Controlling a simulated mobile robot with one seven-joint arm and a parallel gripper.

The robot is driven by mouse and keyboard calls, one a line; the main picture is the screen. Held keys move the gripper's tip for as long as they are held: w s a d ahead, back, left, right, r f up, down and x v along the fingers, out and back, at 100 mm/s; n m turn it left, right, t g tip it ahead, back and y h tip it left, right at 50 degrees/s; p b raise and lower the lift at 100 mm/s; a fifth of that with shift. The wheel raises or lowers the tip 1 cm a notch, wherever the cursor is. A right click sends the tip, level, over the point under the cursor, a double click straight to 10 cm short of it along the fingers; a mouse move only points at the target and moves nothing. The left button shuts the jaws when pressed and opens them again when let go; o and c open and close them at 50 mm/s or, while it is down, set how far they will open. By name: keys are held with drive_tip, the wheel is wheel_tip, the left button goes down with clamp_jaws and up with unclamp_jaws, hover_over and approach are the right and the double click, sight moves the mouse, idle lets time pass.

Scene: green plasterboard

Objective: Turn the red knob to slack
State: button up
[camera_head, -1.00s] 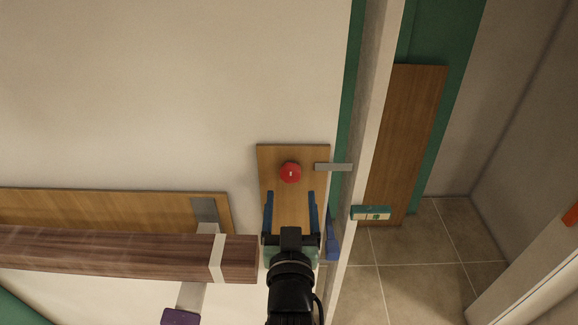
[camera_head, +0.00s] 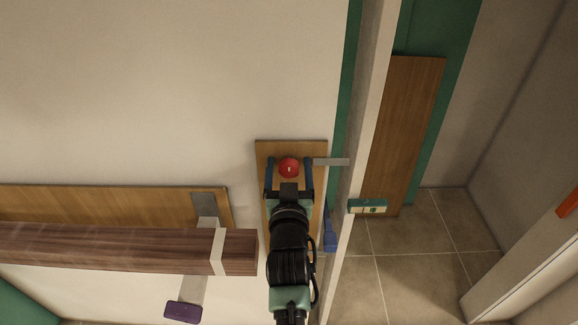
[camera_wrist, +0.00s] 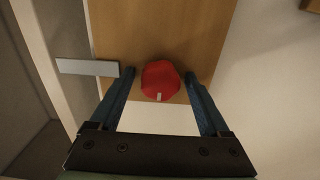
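The red knob (camera_head: 288,168) is round with a small white mark and sits on a wooden plate (camera_head: 265,149) on the wall. In the wrist view the knob (camera_wrist: 160,81) lies between the two blue fingertips, with its white mark at the lower edge. My gripper (camera_head: 289,163) is open, with one finger on each side of the knob. In the wrist view a gap shows between each finger of my gripper (camera_wrist: 158,76) and the knob. Whether the fingers are deep enough to reach around its sides, I cannot tell.
A grey metal strip (camera_head: 331,162) sticks out right of the knob, close to a finger. A white door edge (camera_head: 371,110) stands further right. A thick brown bar (camera_head: 110,248) with a pale band lies to the left. Plain wall is clear above.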

clamp_jaws()
drive_tip(key=shift+n, duration=0.4)
drive_tip(key=n, duration=0.5)
drive_tip(key=shift+s+r, duration=0.1)
drive_tip(key=n, duration=0.3)
drive_tip(key=n+p, duration=0.1)
drive_tip(key=n, duration=0.2)
drive_tip(key=shift+a+r, duration=0.15)
idle(0.3)
